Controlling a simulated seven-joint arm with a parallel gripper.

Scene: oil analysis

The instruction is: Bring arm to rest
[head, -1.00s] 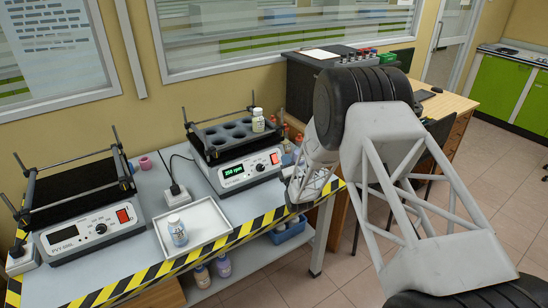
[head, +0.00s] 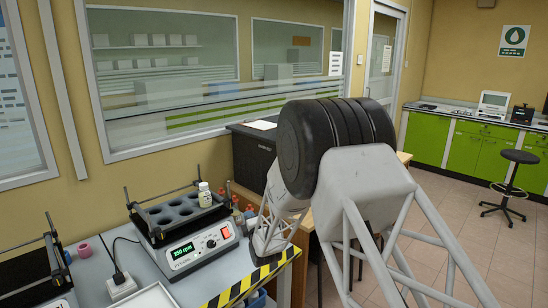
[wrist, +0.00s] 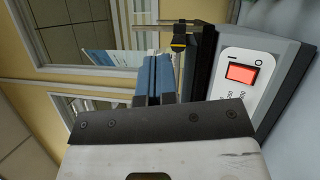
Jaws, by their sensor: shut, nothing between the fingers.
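My gripper (wrist: 154,75) shows in the wrist view as two blue fingers pressed together with nothing between them. It is close beside the shaker, whose front panel with a red switch (wrist: 241,73) fills the right of that view. In the head view my arm rises on the right and bends down to the right end of the bench; its fingers cannot be made out there. The right shaker (head: 185,228) has a lit green display, and a white-capped bottle (head: 205,195) stands on its platform.
The left shaker (head: 35,275) and a white tray (head: 150,298) are cut off by the head view's edges. Striped tape (head: 250,285) marks the bench edge. A stool (head: 510,185) and green cabinets (head: 480,148) stand at the far right, with open floor before them.

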